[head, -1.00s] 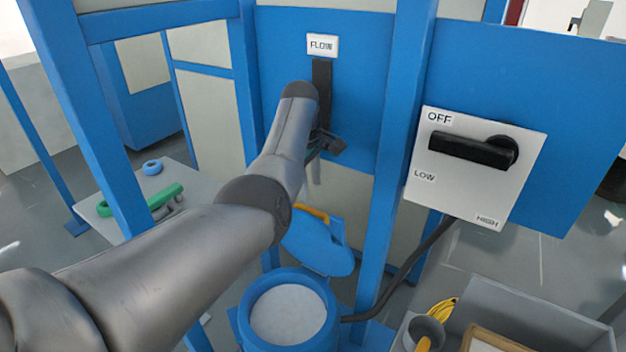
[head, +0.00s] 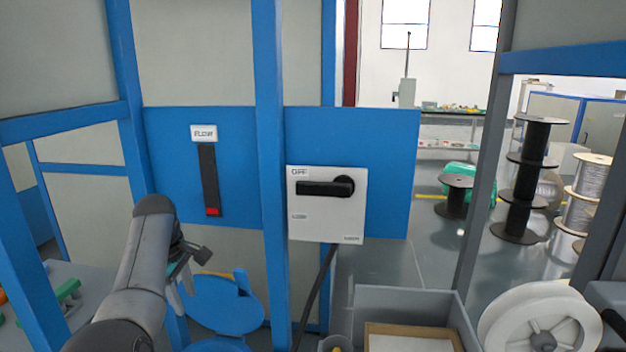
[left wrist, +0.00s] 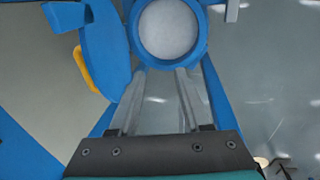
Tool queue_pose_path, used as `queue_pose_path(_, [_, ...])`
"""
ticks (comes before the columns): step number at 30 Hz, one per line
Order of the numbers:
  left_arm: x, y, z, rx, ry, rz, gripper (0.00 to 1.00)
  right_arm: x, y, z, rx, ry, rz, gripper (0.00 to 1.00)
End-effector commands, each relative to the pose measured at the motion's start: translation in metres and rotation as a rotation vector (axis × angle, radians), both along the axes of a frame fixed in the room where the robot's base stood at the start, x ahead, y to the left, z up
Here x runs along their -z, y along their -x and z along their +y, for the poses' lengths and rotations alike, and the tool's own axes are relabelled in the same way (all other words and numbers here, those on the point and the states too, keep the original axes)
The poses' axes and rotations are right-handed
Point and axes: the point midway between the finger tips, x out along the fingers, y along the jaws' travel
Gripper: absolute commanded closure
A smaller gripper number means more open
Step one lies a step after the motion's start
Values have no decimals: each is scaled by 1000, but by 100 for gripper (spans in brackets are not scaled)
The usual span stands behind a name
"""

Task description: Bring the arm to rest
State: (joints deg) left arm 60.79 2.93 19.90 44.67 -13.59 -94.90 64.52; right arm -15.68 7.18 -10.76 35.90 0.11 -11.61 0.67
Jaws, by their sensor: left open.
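My left arm comes in from the lower left in the head view. Its gripper (head: 184,288) hangs below and left of the FLOW slider's red marker (head: 212,211), apart from it in the picture. In the left wrist view the two fingers of this gripper (left wrist: 160,74) are spread, with nothing between them. They point towards a round blue hopper (left wrist: 203,40) filled with pale material. The marker sits at the bottom of its black slot (head: 208,175). My right gripper is in neither view.
A rotary switch (head: 325,188) has its handle level beside OFF. Blue posts (head: 270,130) stand close around the panel. A grey bin (head: 400,298), a white spool (head: 540,325) and black reels (head: 530,180) are at right.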

Motion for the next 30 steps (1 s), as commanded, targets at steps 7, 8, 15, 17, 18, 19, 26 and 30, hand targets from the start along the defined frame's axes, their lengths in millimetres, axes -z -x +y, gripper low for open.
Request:
queue_pose_path(7, [46, 28, 19, 112, -95, -2, 52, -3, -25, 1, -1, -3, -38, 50])
queue_pose_path(8, [52, 33, 20, 131, -107, -1, 52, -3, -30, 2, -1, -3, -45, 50])
queue_pose_path(15, [100, 84, 27, 351, -232, 2, 52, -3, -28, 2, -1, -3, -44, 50])
queue_pose_path(17, [110, 99, 26, 420, -262, 3, 52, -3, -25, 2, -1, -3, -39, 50])
queue_pose_path(18, [116, 109, 24, 468, -281, 4, 52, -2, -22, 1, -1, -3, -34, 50])
queue_pose_path(19, [120, 117, 22, 503, -294, 3, 52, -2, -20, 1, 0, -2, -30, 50])
queue_pose_path(26, [144, 184, -3, 799, -369, 1, 52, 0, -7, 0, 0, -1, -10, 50])
queue_pose_path(30, [149, 229, -26, 987, -393, -11, 52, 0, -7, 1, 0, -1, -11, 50])
